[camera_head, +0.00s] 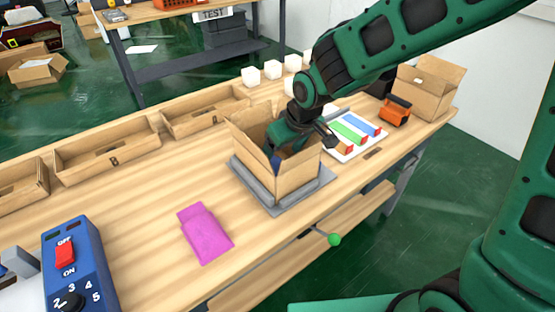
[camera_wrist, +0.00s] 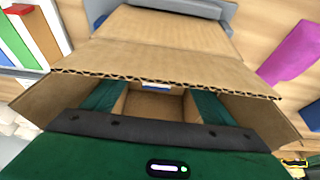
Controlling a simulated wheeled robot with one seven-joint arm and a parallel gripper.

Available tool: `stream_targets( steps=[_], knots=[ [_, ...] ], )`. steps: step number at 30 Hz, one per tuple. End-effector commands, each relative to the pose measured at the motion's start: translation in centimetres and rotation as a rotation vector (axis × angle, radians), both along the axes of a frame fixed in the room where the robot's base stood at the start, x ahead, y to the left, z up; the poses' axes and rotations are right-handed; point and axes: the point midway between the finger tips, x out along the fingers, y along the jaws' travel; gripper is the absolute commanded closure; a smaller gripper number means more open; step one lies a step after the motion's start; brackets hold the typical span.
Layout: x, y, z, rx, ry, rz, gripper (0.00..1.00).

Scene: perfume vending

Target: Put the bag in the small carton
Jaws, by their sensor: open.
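An open carton (camera_head: 295,181) with raised flaps stands on a grey platform in the middle of the table. In the wrist view its cardboard flap (camera_wrist: 170,68) spans the picture. My gripper (camera_head: 287,143) reaches down into the carton, its fingertips hidden by the walls. In the wrist view my gripper (camera_wrist: 156,100) has its two green fingers wide apart, with cardboard between them. A small blue patch (camera_head: 275,160) shows inside the carton; I cannot tell what it is. A flat magenta bag-like piece (camera_head: 205,232) lies on the table, left of the carton.
The grey platform (camera_head: 323,182) bears the carton. A blue switch box (camera_head: 78,268) is at the front left. Wooden bins (camera_head: 108,160) line the back edge. Coloured bars (camera_head: 350,128), an orange item (camera_head: 395,110) and another open carton (camera_head: 425,92) are on the right.

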Motion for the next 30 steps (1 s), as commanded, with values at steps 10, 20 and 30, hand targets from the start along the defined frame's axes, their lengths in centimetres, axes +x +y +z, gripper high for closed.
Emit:
stream_targets(
  steps=[10, 20, 30],
  knots=[
    [-1.7, -1.2, 5.0, 0.001, -0.002, 0.000, 0.21],
    [-2.1, -1.5, 6.0, 0.000, 0.001, -0.001, 0.21],
    [-2.0, -1.5, 6.0, 0.001, -0.002, -0.003, 0.21]
  ],
)
